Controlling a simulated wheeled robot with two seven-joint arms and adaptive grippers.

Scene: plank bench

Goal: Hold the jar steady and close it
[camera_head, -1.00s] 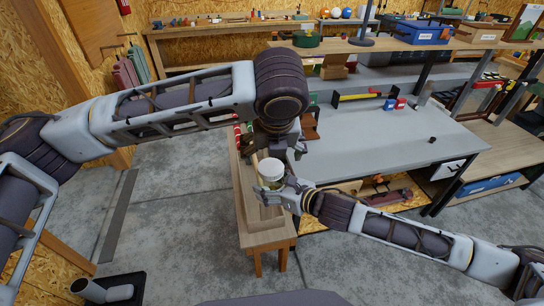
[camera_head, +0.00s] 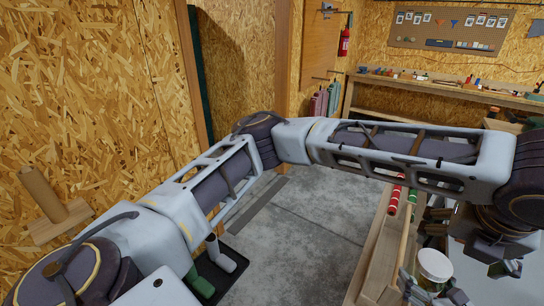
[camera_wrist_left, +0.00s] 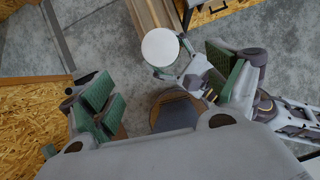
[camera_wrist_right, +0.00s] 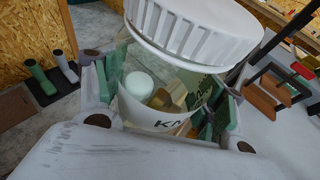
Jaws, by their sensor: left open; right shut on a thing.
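The clear jar (camera_wrist_right: 165,95) has a white ribbed lid (camera_wrist_right: 195,28) over its mouth; I cannot tell how tightly it sits. A white round piece and brown pieces show inside. My right gripper (camera_wrist_right: 155,105) is shut around the jar's body and holds it upright. In the head view the jar (camera_head: 433,276) is at the lower right, partly hidden by right gripper fingers. My left gripper (camera_head: 505,262) is open and empty, to the right of the jar there. In the left wrist view the lid (camera_wrist_left: 160,47) shows from above, beyond the open fingers and not between them.
Grey floor (camera_head: 310,215) is open further left. A long back bench (camera_head: 440,87) carries small items. A black tray (camera_wrist_right: 47,88) with cylinders stands on the floor.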

